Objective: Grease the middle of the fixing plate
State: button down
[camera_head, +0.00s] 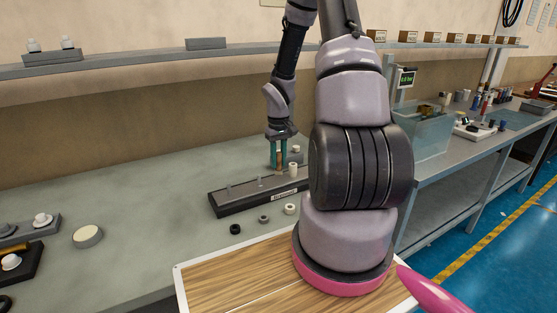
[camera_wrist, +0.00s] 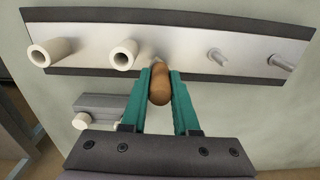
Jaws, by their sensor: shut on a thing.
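The fixing plate (camera_head: 240,197) is a long pale metal strip on a black base, lying on the grey bench. In the wrist view the plate (camera_wrist: 185,52) bears two white sleeves (camera_wrist: 123,55) on the left and two bare pins (camera_wrist: 217,57) on the right. My gripper (camera_head: 279,163) points down over the plate. Its teal fingers are shut on a brown rounded handle (camera_wrist: 160,88), seen end-on. The far end of the held tool is at the plate's middle, between the sleeves and pins. Whether it touches is mostly hidden.
Loose rings, black (camera_head: 235,229), grey (camera_head: 264,219) and white (camera_head: 290,209), lie before the plate. A small grey block (camera_wrist: 105,108) with white knobs sits close beside it. A wooden-topped board (camera_head: 235,275) is in front. A clear tank (camera_head: 425,133) stands right.

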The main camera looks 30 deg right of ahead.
jog(key=shift+f, duration=0.5)
